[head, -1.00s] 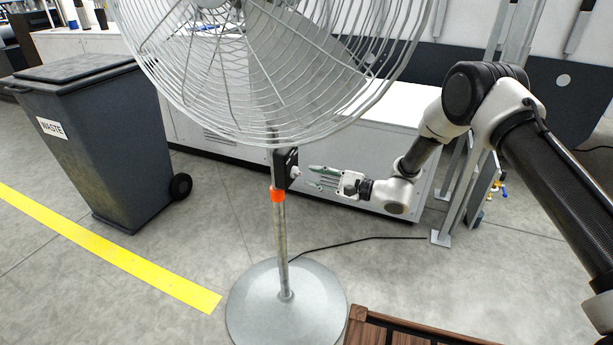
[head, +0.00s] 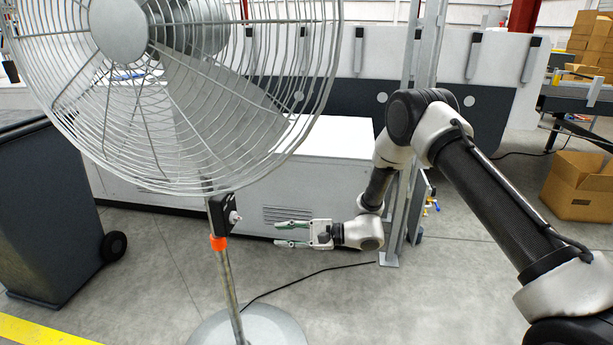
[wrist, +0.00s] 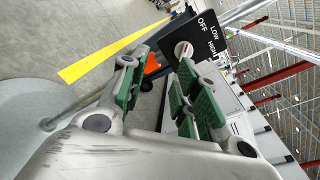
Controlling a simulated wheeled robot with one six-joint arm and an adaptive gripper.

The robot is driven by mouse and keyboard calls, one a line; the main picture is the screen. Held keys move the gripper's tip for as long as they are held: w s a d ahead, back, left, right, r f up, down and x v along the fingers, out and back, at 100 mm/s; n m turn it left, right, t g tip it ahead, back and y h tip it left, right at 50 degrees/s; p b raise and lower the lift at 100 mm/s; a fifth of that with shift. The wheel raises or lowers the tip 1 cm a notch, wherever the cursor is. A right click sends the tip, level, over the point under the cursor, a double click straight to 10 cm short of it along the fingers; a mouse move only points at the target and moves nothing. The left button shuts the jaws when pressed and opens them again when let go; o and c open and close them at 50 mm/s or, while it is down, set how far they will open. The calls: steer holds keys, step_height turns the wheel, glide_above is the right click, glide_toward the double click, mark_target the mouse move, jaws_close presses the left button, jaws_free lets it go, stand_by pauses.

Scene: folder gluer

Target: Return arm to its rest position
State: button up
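My arm reaches in from the right in the head view. My gripper (head: 281,234) is open and empty, with green-padded fingers pointing left toward the pedestal fan (head: 230,270). The fan's black switch box (head: 222,213) sits on its pole above an orange collar, with a pale knob (head: 236,217) facing my gripper. A gap separates the fingertips from the knob. In the wrist view the fingers (wrist: 158,88) are apart, and the switch box (wrist: 218,38) shows OFF, LOW and HIGH beyond them, with its knob (wrist: 184,50) partly in view.
A dark waste bin (head: 55,220) stands at the left, near a yellow floor line (head: 40,332). A white machine cabinet (head: 320,165) is behind my gripper. A metal upright (head: 408,200) stands close behind the arm. A black cable (head: 300,280) lies on the floor. Cardboard boxes (head: 580,187) are at right.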

steer(key=s+d+f+n+g+h, duration=0.1)
steer(key=s+d+f+g+h, duration=0.15)
steer(key=s, duration=0.45)
steer(key=s+d+r+n+g+h, duration=0.35)
steer(key=s+d, duration=0.25)
steer(key=d, duration=0.4)
steer(key=s+d+r+n+t+h, duration=0.25)
steer(key=s+d+r+h, duration=0.2)
steer(key=d+r, duration=0.75)
steer(key=s+d+r+n+t+h, duration=0.25)
steer(key=d+r+h, duration=0.4)
steer(key=d, duration=0.95)
steer(key=s+d+r+t, duration=0.5)
steer(key=s+d+r, duration=0.2)
steer(key=r, duration=0.5)
steer(key=shift+d, duration=0.65)
steer(key=shift+r, duration=0.1)
